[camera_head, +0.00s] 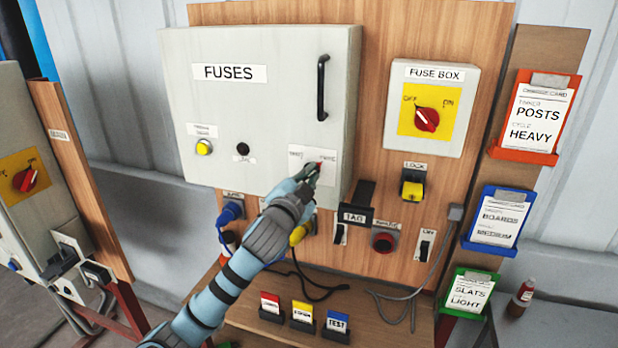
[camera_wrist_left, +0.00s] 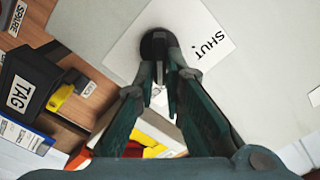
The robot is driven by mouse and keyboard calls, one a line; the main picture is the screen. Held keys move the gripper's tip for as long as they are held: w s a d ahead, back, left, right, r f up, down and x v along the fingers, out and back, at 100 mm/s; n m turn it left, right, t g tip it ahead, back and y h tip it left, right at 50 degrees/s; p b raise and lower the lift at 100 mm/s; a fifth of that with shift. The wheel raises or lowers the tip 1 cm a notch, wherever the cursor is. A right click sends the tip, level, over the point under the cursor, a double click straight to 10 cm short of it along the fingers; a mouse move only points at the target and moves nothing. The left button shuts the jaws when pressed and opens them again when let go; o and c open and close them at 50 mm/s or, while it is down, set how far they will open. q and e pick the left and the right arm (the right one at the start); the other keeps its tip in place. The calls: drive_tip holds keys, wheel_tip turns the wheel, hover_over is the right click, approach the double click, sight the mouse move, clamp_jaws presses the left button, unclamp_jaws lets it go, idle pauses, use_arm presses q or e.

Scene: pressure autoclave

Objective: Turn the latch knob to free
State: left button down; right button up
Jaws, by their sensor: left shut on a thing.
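The latch knob (camera_wrist_left: 158,43) is dark and round and sits on a white label plate (camera_wrist_left: 203,28) that reads "SHUT" in the left wrist view. The plate (camera_head: 326,155) is at the lower right of the grey FUSES cabinet door (camera_head: 270,110) in the head view. My left gripper (camera_head: 311,172) reaches up to the plate and covers most of the knob there. In the left wrist view my left gripper (camera_wrist_left: 162,62) has its fingertips closed on the knob. The knob's pointer direction is hard to tell. My right gripper is out of view.
A black door handle (camera_head: 322,88) stands out above the plate. The FUSE BOX (camera_head: 431,108) with a red switch is further right.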

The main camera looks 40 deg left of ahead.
use_arm(q)
drive_tip(key=c, duration=1.7)
unclamp_jaws()
drive_tip(key=shift+w+a+f, duration=0.15)
drive_tip(key=shift+w, duration=0.05)
drive_tip(key=shift+s, duration=0.15)
drive_tip(key=v, duration=1.1)
drive_tip(key=shift+s, duration=0.35)
drive_tip(key=shift+w, duration=0.1)
